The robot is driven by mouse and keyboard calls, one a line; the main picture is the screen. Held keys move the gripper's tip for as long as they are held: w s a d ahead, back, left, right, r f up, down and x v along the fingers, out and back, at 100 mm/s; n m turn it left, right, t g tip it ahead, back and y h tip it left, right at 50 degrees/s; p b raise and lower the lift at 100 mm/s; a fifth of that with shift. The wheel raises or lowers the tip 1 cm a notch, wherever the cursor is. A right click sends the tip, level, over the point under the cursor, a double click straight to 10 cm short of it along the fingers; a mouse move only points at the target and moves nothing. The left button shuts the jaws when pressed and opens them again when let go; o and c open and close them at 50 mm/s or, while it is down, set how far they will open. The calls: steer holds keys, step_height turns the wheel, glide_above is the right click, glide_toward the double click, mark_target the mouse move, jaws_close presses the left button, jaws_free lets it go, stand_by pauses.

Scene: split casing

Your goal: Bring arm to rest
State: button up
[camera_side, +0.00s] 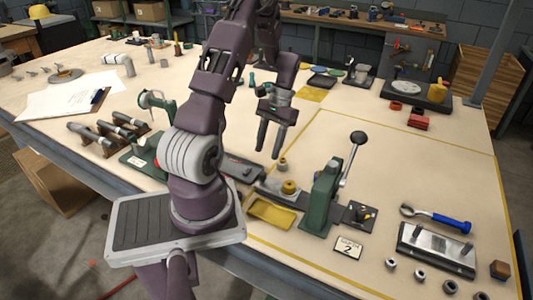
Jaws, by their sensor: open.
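My gripper (270,137) hangs above the table near the middle of the view, fingers pointing down. Its two dark fingers are apart with nothing between them. It is clear of the parts below. A dark flat fixture with a brass-coloured round part (289,187) lies on the table below and to the right of my gripper. A smaller brass-coloured piece (282,164) stands behind it. I cannot tell which of these belong to a casing. My arm hides part of the table behind it.
A green lever press (323,195) with a black knob stands right of my gripper. A yellow tray (270,213) lies in front. A blue-handled tool (436,218) and a metal block (436,250) lie at right. The marked table area (370,150) behind the press is largely clear.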

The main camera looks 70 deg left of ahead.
steer(key=w+d+r+m+t+y, duration=0.2)
steer(key=d+r, duration=0.6)
steer(key=r, duration=0.1)
steer(key=w+d+r+m+t+y, duration=0.1)
steer(key=w+d+r+m+t, duration=0.1)
steer(key=d+r, duration=0.6)
steer(key=s+d+r+m+t, duration=0.3)
steer(key=s+d+r+t, duration=0.2)
steer(key=s+d, duration=0.4)
steer(key=d, duration=0.3)
steer(key=shift+s+r, duration=0.3)
steer(key=shift+r, duration=0.1)
steer(key=shift+a, duration=0.1)
